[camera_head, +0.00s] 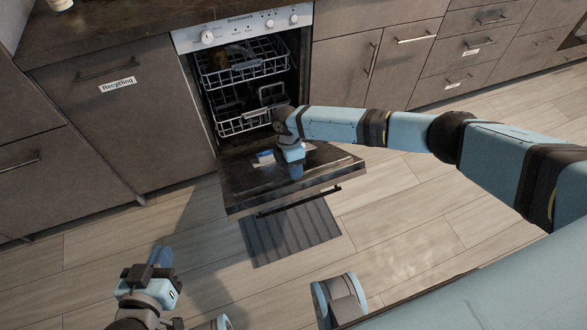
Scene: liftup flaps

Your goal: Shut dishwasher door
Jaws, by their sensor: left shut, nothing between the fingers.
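The dishwasher door (330,167) is folded down and lies open, roughly level, in front of the dishwasher, with a dark handle along its front edge. The dishwasher's open interior (262,145) shows two white racks, the upper rack (240,68) and the lower rack (238,120). My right gripper (295,170), on the arm from the right, is over the door's inner face; its fingers point down, and I cannot tell whether they touch it. My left gripper (160,256) is shut and empty at lower left, over the floor and apart from the door.
A dark striped mat (291,235) lies on the wooden floor below the door. Cabinets flank the dishwasher, with a Recycling cabinet (110,125) on the left and drawers on the right. The floor around the mat is clear.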

